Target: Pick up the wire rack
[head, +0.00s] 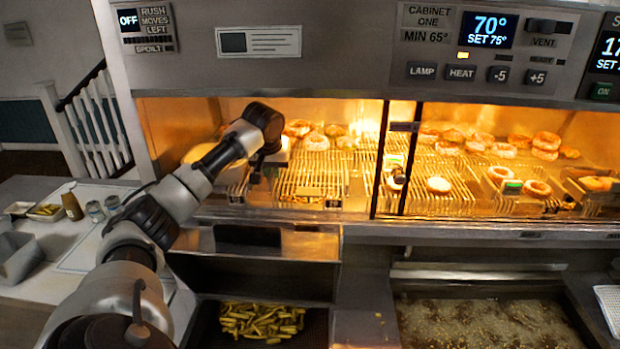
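A wire rack (312,178) with thin parallel bars lies in the left bay of the lit warming cabinet, with round browned food pieces behind it. I cannot tell whether it is a loose rack or the bay's fixed shelf. My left arm reaches in from the left, and my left gripper (264,168) is at the rack's left side, inside the bay's opening. The gripper is small and dark here, and I cannot tell whether its fingers are open or touch the rack. My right gripper is not in view.
A dark post divides the cabinet; the right bay (480,180) holds several doughnut-like rings. Below are a bin of fries (262,320) and a bubbling fryer vat (480,322). A counter (45,260) at left holds small jars and dishes. A white slotted piece (608,305) lies at far right.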

